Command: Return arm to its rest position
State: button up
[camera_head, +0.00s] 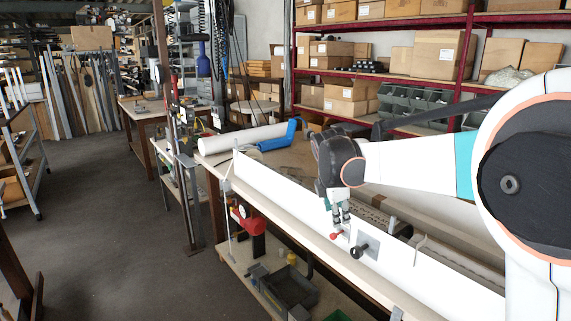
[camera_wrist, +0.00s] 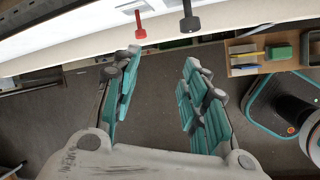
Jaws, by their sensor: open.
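My gripper (camera_head: 340,215) hangs down in front of the white upright panel on the workbench in the head view. In the wrist view my gripper (camera_wrist: 160,72) has its two teal-padded fingers spread apart, with only grey floor between them. A red knob (camera_head: 336,235) and a black knob (camera_head: 357,252) stick out from the panel just below and beside the fingers. The red knob (camera_wrist: 140,28) and the black knob (camera_wrist: 190,20) also show beyond the fingertips in the wrist view, apart from them. My arm reaches in from the right in the head view.
The workbench (camera_head: 207,165) carries the long white panel (camera_head: 270,183), a white roll (camera_head: 245,138) and a blue object (camera_head: 275,142). A lower shelf holds a dark bin (camera_head: 290,287). Red shelving (camera_head: 390,76) with cartons stands behind. Open floor (camera_head: 110,240) lies to the left.

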jog(key=s+d+r+m, duration=0.1)
jog(key=s+r+m, duration=0.15)
jog(key=s, duration=0.35)
jog(key=s+d+r+m, duration=0.1)
jog(key=s+r+m, duration=0.15)
jog(key=s, duration=0.25)
jog(key=s+f+m+t+y, duration=0.1)
jog(key=s+f+m, duration=0.2)
jog(key=s+m, duration=0.4)
jog(key=s+d+f+m+t+y, duration=0.1)
jog(key=s+m, duration=0.7)
jog(key=s, duration=0.9)
notch_tip(320, 180, down, 3)
jog(key=shift+s+d+r+t, duration=0.15)
jog(key=shift+s+t, duration=0.15)
jog(key=shift+t, duration=0.2)
